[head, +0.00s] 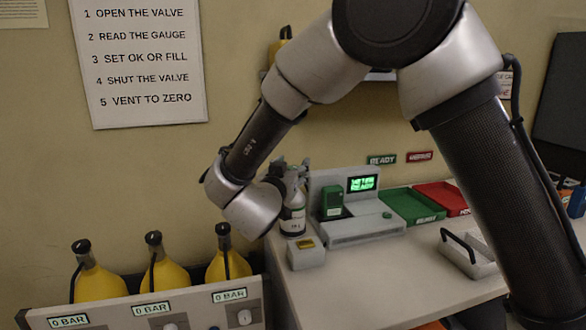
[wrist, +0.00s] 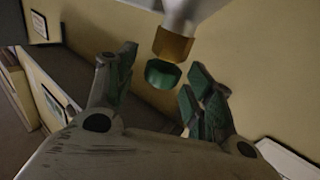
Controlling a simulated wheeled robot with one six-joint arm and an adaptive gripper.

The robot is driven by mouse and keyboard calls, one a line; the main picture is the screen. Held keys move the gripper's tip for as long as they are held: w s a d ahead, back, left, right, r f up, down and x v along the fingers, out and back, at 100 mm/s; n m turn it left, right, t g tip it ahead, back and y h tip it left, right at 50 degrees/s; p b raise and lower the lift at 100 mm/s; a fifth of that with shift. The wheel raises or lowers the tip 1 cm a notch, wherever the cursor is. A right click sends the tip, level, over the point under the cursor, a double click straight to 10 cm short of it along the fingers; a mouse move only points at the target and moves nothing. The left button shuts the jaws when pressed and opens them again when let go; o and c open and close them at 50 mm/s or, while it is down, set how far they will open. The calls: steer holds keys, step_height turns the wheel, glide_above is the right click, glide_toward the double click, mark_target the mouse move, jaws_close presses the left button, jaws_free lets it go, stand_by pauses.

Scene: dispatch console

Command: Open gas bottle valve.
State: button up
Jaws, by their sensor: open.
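The gas bottle (head: 293,218) is a small white cylinder with a dark label, upright at the console's left end. Its upper part is partly hidden by my wrist in the head view. In the wrist view, a green valve knob (wrist: 163,73) sits on a brass fitting (wrist: 172,45) below a pale bottle part (wrist: 190,10). My gripper (wrist: 160,76) is open, its green-padded fingers on either side of the knob. A gap shows on each side; I cannot tell whether the knob lies fully between the pads.
Right of the bottle is a grey console (head: 360,226) with a lit screen, then green (head: 412,205) and red (head: 443,198) trays. A small grey box (head: 306,256) stands before the bottle. Yellow bottles (head: 170,274) stand lower left.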

steer(key=shift+w, duration=0.3)
steer(key=c, duration=1)
steer(key=shift+c, duration=0.2)
